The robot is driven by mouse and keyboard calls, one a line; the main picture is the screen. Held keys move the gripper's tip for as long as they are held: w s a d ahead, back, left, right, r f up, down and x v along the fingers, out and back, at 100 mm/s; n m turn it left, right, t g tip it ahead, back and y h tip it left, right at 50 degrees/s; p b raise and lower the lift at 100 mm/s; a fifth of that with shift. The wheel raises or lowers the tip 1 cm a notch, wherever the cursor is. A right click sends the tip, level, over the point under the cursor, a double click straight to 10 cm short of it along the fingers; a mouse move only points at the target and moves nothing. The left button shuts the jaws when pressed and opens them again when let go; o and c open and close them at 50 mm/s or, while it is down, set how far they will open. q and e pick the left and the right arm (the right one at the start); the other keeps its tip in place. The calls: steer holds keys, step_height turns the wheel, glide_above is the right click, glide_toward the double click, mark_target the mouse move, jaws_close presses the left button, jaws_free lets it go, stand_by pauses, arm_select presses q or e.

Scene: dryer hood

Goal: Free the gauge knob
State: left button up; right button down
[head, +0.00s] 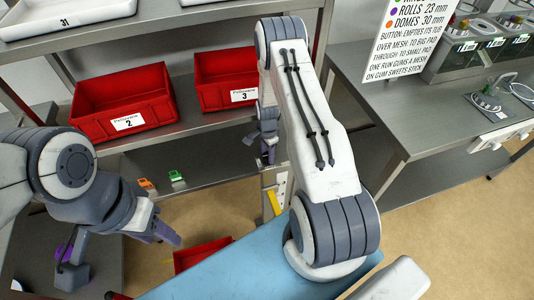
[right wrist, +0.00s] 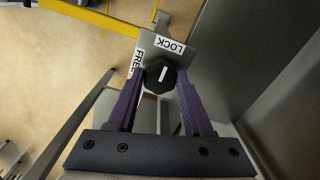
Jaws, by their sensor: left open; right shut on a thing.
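The gauge knob (right wrist: 157,84) is black with a white pointer line and sits on a grey plate in the right wrist view. Its line points up toward the LOCK label (right wrist: 170,44); the FREE label (right wrist: 138,62) is to its left. My right gripper (right wrist: 160,90) has its purple fingers on both sides of the knob and is shut on it. In the head view my right gripper (head: 267,152) is partly hidden behind its own arm, and the knob cannot be made out. My left gripper (head: 160,232) is open and empty at the lower left.
Red bins marked 2 (head: 122,102) and 3 (head: 226,78) stand on a steel shelf. A steel bench (head: 430,110) with a sign (head: 412,38) is on the right. Another red bin (head: 202,254) is low down. A yellow bar (right wrist: 105,16) shows in the right wrist view.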

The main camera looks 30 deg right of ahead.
steer(key=shift+n, duration=0.3)
steer(key=n+b, duration=0.1)
steer(key=n, duration=0.2)
steer(key=shift+n, duration=0.3)
steer(key=n+b, duration=0.1)
steer(key=n, duration=0.3)
steer(key=shift+n+b, duration=0.3)
steer(key=n+b, duration=0.1)
steer(key=n, duration=0.3)
steer(key=shift+n, duration=0.3)
steer(key=shift+d+r+n, duration=0.1)
steer(key=shift+n, duration=2.2)
steer(key=shift+c, duration=1.5)
jaws_free()
